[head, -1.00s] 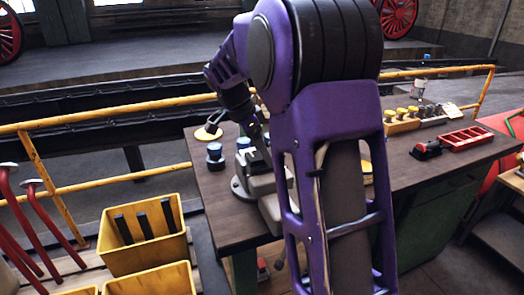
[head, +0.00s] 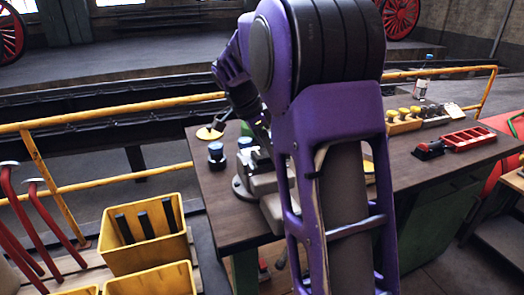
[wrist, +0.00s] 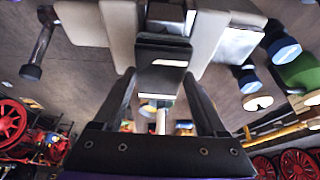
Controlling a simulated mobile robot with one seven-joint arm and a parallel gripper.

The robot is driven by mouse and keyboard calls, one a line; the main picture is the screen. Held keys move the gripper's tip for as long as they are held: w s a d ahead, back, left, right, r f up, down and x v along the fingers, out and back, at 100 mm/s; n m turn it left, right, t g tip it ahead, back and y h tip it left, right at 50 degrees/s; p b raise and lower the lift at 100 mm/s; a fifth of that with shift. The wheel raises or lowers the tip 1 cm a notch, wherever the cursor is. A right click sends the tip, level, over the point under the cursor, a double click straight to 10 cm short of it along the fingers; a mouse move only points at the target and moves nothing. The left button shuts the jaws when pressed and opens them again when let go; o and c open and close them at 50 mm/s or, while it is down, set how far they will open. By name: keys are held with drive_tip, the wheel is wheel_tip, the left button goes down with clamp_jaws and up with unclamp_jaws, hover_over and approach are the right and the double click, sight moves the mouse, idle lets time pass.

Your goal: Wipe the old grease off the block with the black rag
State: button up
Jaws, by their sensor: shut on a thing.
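My gripper (wrist: 163,85) is shut on a dark, flat-faced thing (wrist: 158,80), which I take to be the black rag; a pale strip shows across it. It is up against or just short of the grey vise (wrist: 112,22) on the bench. The vise's two pale jaws stand either side in the wrist view. Metal between the jaws (wrist: 165,12) may be the block, mostly hidden behind the rag. No grease can be made out. In the head view the vise (head: 268,185) is partly hidden by my arm, which also hides the gripper's fingertips.
Blue-topped jars (head: 216,155) and a yellow dish with a brush (head: 208,133) stand close left of the vise. A red tray (head: 468,138), yellow-topped items (head: 403,118) and a bottle (head: 420,90) are at the bench's right. A yellow bin (head: 145,230) stands below left.

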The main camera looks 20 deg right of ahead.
sight(258, 154)
drive_tip(key=shift+a+f, duration=0.1)
drive_tip(key=shift+a, duration=1.4)
drive_tip(key=shift+d, duration=1.65)
drive_tip(key=shift+a+b, duration=0.5)
drive_tip(key=shift+a, duration=1.15)
drive_tip(key=shift+d+r+p, duration=0.3)
drive_tip(key=shift+r+p, duration=0.5)
drive_tip(key=shift+r, duration=0.35)
drive_tip(key=shift+d+r+p, duration=0.25)
drive_tip(key=shift+r+p, duration=0.6)
drive_tip(key=shift+r, duration=0.35)
drive_tip(key=shift+d+r+p, duration=0.3)
drive_tip(key=shift+r+p, duration=0.5)
drive_tip(key=shift+r, duration=0.35)
